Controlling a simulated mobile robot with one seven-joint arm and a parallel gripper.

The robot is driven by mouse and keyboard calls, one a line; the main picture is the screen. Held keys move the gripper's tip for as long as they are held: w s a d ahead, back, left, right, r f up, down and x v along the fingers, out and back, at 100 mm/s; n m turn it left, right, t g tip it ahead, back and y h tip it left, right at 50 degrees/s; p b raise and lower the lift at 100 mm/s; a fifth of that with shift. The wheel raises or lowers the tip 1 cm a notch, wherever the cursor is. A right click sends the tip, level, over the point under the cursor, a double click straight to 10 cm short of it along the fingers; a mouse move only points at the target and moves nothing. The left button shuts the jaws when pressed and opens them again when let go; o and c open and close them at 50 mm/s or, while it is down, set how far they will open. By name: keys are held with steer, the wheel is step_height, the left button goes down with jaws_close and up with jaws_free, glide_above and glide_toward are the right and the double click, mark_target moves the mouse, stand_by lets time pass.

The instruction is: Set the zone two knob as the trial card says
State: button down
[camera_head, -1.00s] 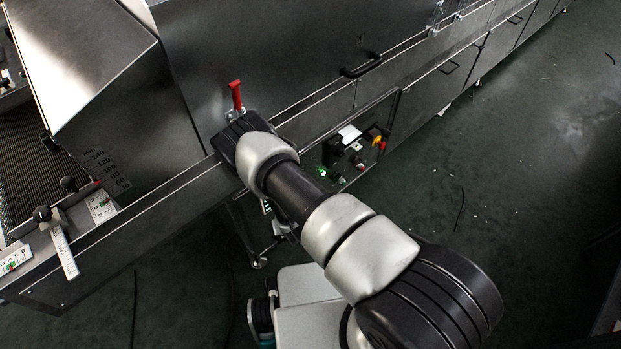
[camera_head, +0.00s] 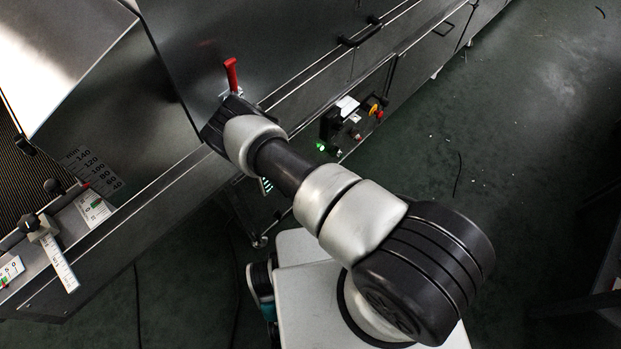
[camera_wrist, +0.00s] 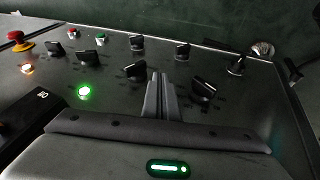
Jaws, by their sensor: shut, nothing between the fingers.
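The control panel (camera_wrist: 225,110) fills the wrist view, with several black knobs on it, among them one near the fingers on the left (camera_wrist: 135,70), one on the right (camera_wrist: 204,88) and one farther right (camera_wrist: 237,65). No labels are legible, so I cannot tell which knob is zone two. My gripper (camera_wrist: 158,82) is shut and empty, its fingertips over the panel between two knobs. I cannot tell whether it touches the panel. In the head view my arm hides the gripper and most of the knobs. A small white card (camera_head: 347,106) lies at the panel; its text is unreadable.
A red and yellow stop button (camera_wrist: 18,41), a lit green lamp (camera_wrist: 84,91) and a lit orange lamp (camera_wrist: 27,69) are on the panel's left. A red-handled lever (camera_head: 231,76) stands on the dryer beside my arm. The green floor at the right is mostly clear.

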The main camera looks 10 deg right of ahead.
steer(key=shift+w+d+f+b, duration=0.15)
steer(key=shift+w+d+f, duration=0.35)
steer(key=shift+d, duration=0.25)
steer(key=shift+w+d+f+b, duration=0.15)
steer(key=shift+w+d+f, duration=0.25)
steer(key=shift+w+d, duration=0.25)
steer(key=shift+d+f, duration=0.1)
steer(key=shift+d, duration=0.05)
